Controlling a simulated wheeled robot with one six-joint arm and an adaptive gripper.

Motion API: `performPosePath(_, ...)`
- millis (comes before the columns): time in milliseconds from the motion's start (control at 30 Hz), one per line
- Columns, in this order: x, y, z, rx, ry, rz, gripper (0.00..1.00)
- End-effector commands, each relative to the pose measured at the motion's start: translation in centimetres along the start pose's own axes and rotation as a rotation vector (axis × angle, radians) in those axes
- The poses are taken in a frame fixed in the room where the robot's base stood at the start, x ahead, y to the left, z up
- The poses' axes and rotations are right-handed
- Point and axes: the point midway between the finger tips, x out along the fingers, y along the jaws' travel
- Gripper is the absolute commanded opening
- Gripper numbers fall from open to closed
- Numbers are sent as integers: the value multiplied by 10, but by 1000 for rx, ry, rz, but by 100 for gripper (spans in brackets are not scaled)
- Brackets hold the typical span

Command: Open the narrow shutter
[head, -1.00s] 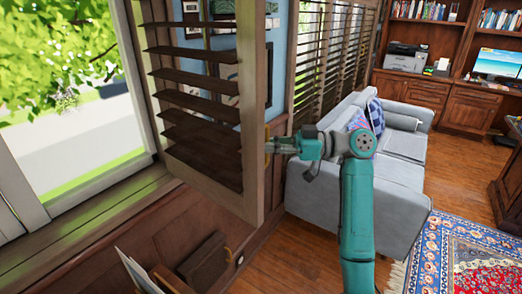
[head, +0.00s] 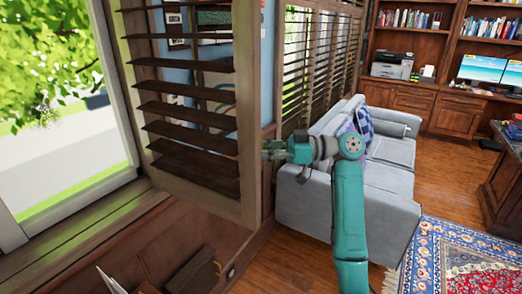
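The narrow shutter (head: 247,120) is a brown wooden frame with dark horizontal slats in the left half of the head view. It stands swung out at an angle from the bright window, with a gap between its left edge and the window glass. My gripper (head: 268,150) is at the right edge of the shutter frame, at about mid-height of the visible part. Its fingertips are small and partly hidden by the frame edge, so I cannot tell whether they touch or hold it. No handle shows clearly now.
A wooden sill (head: 75,240) runs below the window (head: 60,130). A grey sofa (head: 315,205) stands behind my arm on the right. More slatted shutters (head: 320,60) line the wall behind. Wooden floor (head: 405,200) and a patterned rug (head: 455,255) lie to the right.

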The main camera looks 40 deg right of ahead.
Motion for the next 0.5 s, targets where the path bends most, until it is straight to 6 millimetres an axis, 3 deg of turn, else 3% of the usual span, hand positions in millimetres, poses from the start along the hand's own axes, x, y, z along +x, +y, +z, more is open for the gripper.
performPosePath(267, -2, 0, -1, -1, 1, 0, 36)
performPosePath(500, -34, 1, -1, -1, 1, 4, 36)
